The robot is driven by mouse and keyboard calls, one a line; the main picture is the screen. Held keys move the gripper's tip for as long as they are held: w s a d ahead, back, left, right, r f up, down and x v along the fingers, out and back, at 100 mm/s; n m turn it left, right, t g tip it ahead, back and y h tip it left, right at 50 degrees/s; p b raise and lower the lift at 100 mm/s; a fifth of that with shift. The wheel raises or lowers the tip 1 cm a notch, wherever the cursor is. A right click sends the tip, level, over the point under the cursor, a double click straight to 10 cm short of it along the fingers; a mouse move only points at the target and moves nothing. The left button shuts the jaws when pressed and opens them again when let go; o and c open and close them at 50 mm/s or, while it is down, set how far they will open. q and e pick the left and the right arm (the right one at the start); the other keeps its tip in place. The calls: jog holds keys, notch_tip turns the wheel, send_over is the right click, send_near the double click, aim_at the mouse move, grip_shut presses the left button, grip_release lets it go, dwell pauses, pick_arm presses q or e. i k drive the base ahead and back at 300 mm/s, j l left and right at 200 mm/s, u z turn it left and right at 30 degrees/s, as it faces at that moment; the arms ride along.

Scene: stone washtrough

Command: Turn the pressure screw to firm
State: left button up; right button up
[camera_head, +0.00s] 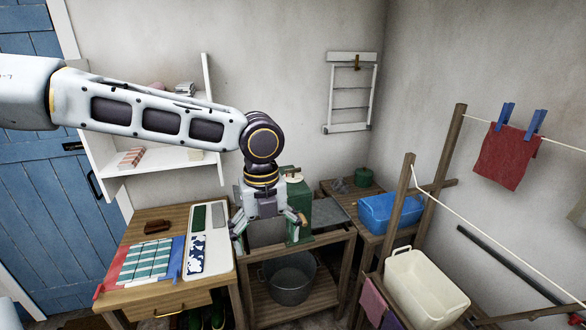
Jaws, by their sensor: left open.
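A green upright machine frame (300,212), which looks like a wringer, stands at the back of the wooden stand in the middle. A pale piece with a small dark top (293,176) sits at its upper end; I cannot tell for sure that this is the pressure screw, nor read its setting. My left gripper (268,230) hangs down from the wrist with its fingers spread and nothing visible between them. It is in front of and left of the green frame, hiding part of it. I cannot tell whether the right finger touches the frame. My right gripper is out of view.
A metal tub (290,286) stands under the machine. The left table (130,298) holds striped cloth, a brush and a pale tray. A blue basin (390,214) is right, near a cream basket (426,284). Posts and clotheslines with red cloth (506,156) crowd the right side.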

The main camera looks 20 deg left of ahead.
aim_at(293, 170)
jog(key=i+j, duration=0.2)
jog(key=i, duration=0.3)
jog(key=i+j, duration=0.15)
jog(key=i, duration=0.3)
jog(key=i+j, duration=0.2)
jog(key=i, duration=0.3)
jog(key=i+j, duration=0.2)
jog(key=i, duration=0.3)
